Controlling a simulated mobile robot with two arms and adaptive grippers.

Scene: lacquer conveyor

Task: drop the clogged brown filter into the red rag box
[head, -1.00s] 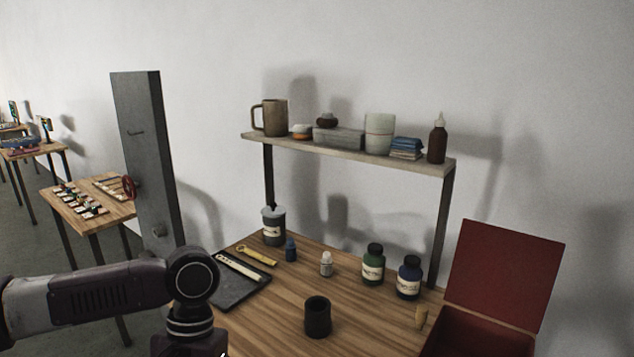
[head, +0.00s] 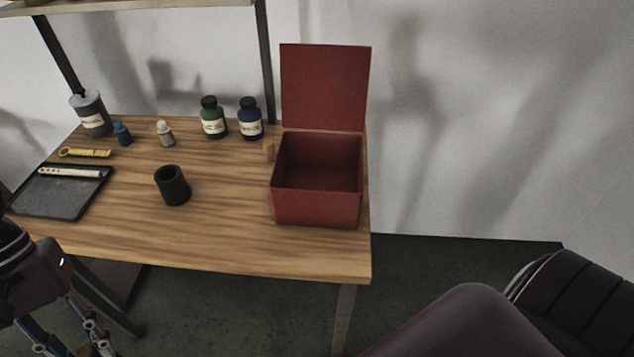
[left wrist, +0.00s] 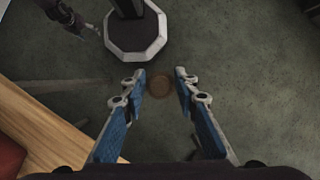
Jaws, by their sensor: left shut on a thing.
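The red rag box (head: 317,208) stands on the right end of the table, its lid (head: 325,88) raised at the back. The inside that shows looks empty. My left gripper (left wrist: 161,82) is shut on a round brown thing, the brown filter (left wrist: 159,85), between its fingertips over the floor. In the left wrist view a dark part at the top left may be my right gripper, too unclear to judge.
A black cup (head: 172,187) stands mid-table. A dark tray (head: 62,195) lies at the left. The front of the table (head: 230,245) is clear.

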